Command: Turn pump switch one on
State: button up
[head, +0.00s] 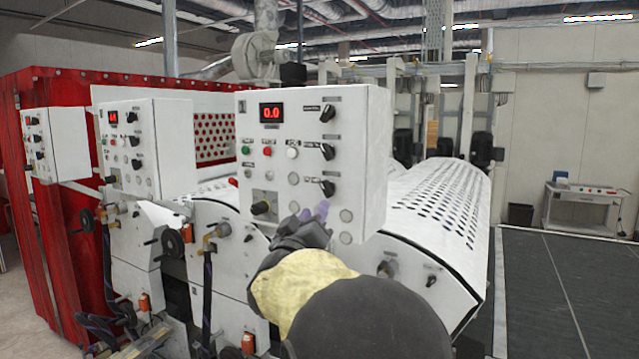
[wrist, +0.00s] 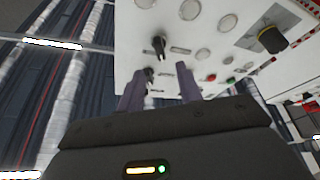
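A white control panel (head: 250,180) carries a column of black rotary switches on its right side: a top one (head: 328,113), a middle one (head: 327,151) and a bottom one (head: 327,188). Their labels are too small to read, so I cannot tell which is pump switch one. My gripper (head: 313,212) is just below the bottom switch. In the wrist view, my gripper (wrist: 157,80) has its two purple fingers apart, with one black switch (wrist: 149,75) showing between them and another black switch (wrist: 158,45) above. I cannot tell whether the fingers touch the panel.
The panel also has a red 0.0 display (head: 271,113), green (head: 246,150) and red (head: 267,151) buttons, and a black-and-yellow knob (head: 263,207). Similar panels (head: 147,147) stand to the left. A perforated white cover (head: 440,200) is at right, with open dark floor (head: 560,290) beyond.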

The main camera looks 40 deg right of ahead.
aim_at(325, 191)
jog(key=p+x, duration=0.4)
jog(key=x, duration=0.4)
jog(key=shift+w+d+r, duration=0.1)
jog(key=shift+w+d, duration=0.1)
jog(key=shift+d, duration=0.05)
grip_shut()
